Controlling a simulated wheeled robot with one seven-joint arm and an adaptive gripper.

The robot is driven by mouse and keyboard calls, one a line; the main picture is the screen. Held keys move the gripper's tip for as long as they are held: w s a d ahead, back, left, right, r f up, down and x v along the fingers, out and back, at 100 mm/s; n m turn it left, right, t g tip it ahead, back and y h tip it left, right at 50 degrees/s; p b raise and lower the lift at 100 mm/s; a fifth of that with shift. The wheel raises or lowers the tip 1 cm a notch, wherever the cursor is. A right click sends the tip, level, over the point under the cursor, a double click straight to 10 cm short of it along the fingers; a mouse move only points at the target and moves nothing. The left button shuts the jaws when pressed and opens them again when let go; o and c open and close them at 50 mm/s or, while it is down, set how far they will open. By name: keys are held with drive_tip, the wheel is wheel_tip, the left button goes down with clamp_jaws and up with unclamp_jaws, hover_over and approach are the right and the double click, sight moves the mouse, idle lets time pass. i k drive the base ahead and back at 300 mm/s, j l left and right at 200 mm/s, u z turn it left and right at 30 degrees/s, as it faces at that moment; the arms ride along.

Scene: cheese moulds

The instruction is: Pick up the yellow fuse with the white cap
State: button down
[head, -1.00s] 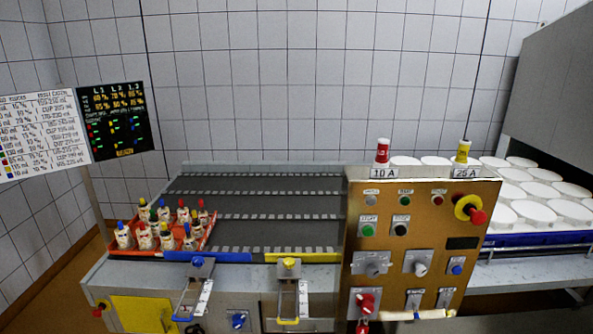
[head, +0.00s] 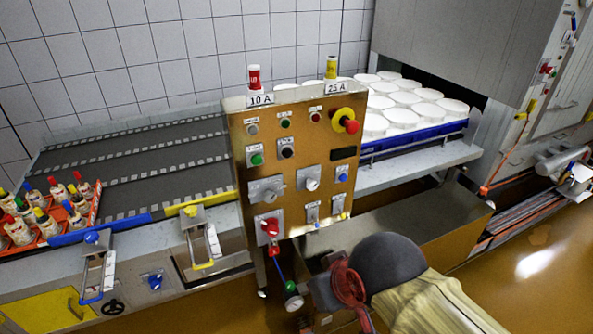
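A yellow fuse (head: 331,67) stands upright at the top edge of the brass-coloured control panel (head: 325,195), above the "25 A" label (head: 336,87). It is too small to make out its cap clearly. A red fuse (head: 254,77) with a pale marking stands upright to its left, above the "10 A" label (head: 260,100).
White round moulds (head: 402,117) fill a blue-edged tray behind the panel. An orange crate (head: 90,213) of small bottles stands at far left, beside the dark conveyor (head: 130,160).

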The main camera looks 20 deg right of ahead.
sight(331, 68)
drive_tip(key=j+z, duration=0.8)
drive_tip(key=z, duration=0.2)
